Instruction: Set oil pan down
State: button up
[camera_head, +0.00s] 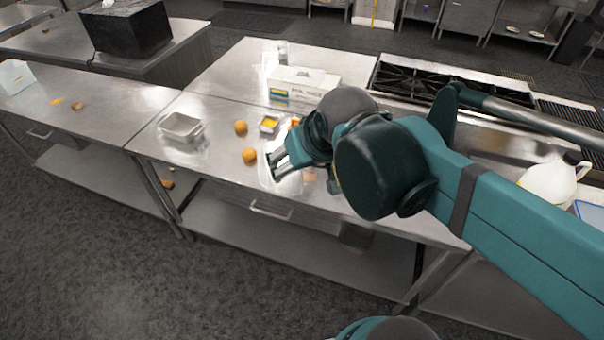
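A small square metal pan with yellow contents (269,125), possibly the oil pan, is on the steel table (220,165). A larger, empty-looking metal pan (181,127) sits on the table further left. My gripper (278,164) is low over the table's front part, nearer the camera than the small pan and right of an orange ball-shaped item. No pan shows between its fingertips. My arm hides part of the table behind and right of the gripper, and the finger gap is too small to judge.
Orange round items (249,156) lie near my gripper, with more partly hidden behind it. A white box (303,84) stands behind. A stove (430,85) is at the back right, a white jug (551,181) at far right. The table's front left is clear.

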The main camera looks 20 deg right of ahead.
jog(key=shift+s+a+f, duration=0.1)
jog(key=shift+s+f, duration=0.4)
jog(key=shift+s, duration=0.15)
jog(key=shift+s+a+f, duration=0.1)
jog(key=shift+s+f, duration=0.35)
jog(key=shift+s, duration=0.2)
notch_tip(320, 180, down, 20)
jog(key=b, duration=2)
jog(key=shift+f, duration=0.15)
dwell(3.7)
